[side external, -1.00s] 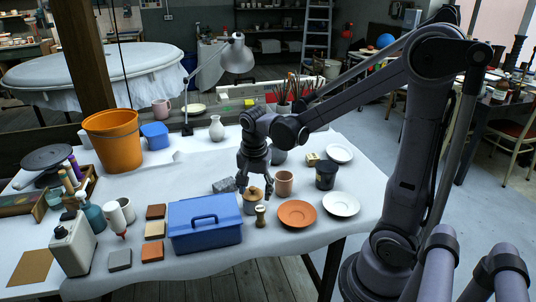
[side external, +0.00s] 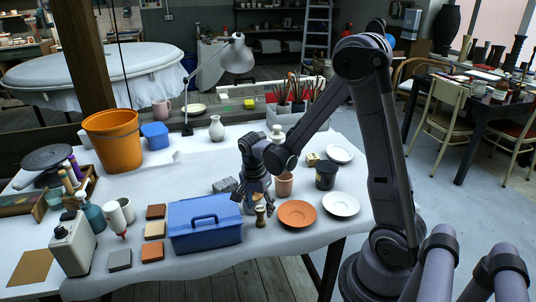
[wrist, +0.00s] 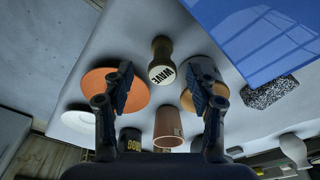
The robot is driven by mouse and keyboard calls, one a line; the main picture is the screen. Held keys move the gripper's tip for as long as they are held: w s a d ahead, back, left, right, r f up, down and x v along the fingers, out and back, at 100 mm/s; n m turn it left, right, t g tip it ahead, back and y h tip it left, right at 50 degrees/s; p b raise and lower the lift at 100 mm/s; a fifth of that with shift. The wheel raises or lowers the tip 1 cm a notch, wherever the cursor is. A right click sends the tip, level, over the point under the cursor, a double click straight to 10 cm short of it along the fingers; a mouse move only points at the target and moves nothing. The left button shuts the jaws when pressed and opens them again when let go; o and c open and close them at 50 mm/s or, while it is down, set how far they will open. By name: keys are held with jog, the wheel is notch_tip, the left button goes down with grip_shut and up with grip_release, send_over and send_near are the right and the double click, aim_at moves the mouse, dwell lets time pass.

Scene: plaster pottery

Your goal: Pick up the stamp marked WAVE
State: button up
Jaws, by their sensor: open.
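The stamp marked WAVE (side external: 260,216) is a small upright piece near the front edge of the white table. In the wrist view the stamp (wrist: 161,62) shows a pale round face with dark letters WAVE and a brownish knob. My gripper (side external: 256,201) hangs low over the table, close to the stamp in the side view. In the wrist view my gripper (wrist: 161,85) is open, its fingers wide apart and empty. The stamp lies between and a little beyond the fingertips, with no contact seen. My gripper largely covers a lidded jar (wrist: 203,68) in the side view.
A terracotta plate (side external: 297,214) and a clay cup (side external: 284,186) stand right of the stamp. A blue toolbox (side external: 205,223) stands close on the left, and a speckled grey block (side external: 224,185) behind it. A black tub (side external: 326,176) and white saucer (side external: 341,204) are farther right.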

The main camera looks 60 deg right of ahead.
aim_at(259, 209)
jog(key=shift+w+d+f, duration=0.1)
jog(key=shift+d+f, duration=0.1)
jog(key=shift+f, duration=1)
jog(key=shift+d+f, duration=0.15)
jog(key=shift+f, duration=1)
jog(key=c, duration=1.1)
